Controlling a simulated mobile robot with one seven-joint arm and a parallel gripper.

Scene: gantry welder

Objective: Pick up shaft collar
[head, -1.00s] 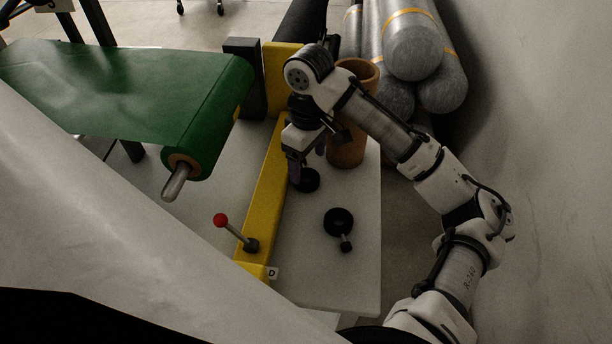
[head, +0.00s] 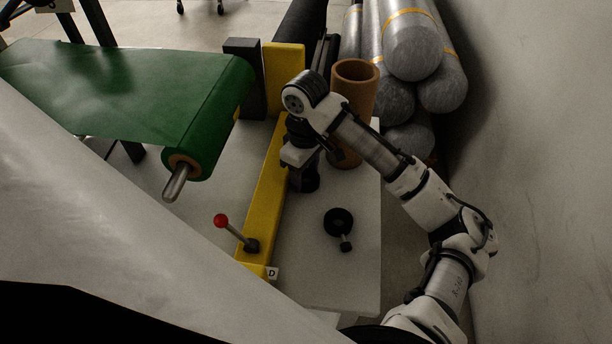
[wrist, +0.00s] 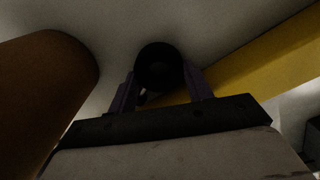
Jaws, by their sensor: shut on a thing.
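The shaft collar, a black round piece, sits between the purple fingers of my gripper in the wrist view (wrist: 160,64). My gripper (head: 303,180) is shut on it, low over the white table, left of the brown cylinder. In the head view the collar is mostly hidden by the gripper, and I cannot tell whether it still touches the table.
A brown hollow cylinder (head: 355,92) stands close on the right. A black knobbed part (head: 339,222) lies nearer on the white table (head: 335,280). A yellow beam (head: 262,205) with a red-tipped lever (head: 221,220) borders the left. The green conveyor (head: 130,95) lies beyond.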

